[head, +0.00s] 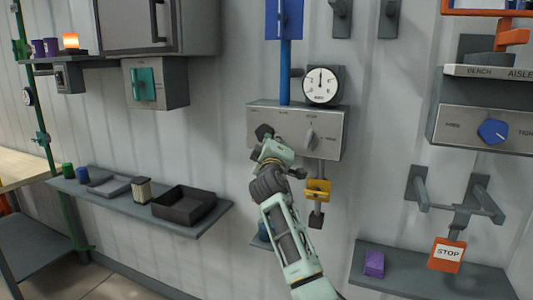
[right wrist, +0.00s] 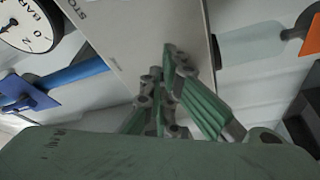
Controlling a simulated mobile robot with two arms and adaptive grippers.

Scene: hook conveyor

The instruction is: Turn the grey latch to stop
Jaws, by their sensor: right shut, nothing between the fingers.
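The grey latch (head: 310,138) is a slim upright handle on the right part of a grey panel box (head: 337,128), below a small label. My right gripper (head: 268,138) is in front of the box, left of the latch and apart from it in the head view. The right gripper (right wrist: 167,65) is shut and empty, its fingertips in front of the bare panel face (right wrist: 140,30). Part of a label reading "STO" shows on the panel edge in the right wrist view. I cannot make out the latch there. My left gripper is not in view.
A round gauge (head: 321,86) and a blue pipe (head: 285,70) stand above the box. A yellow block (head: 317,190) hangs below it.

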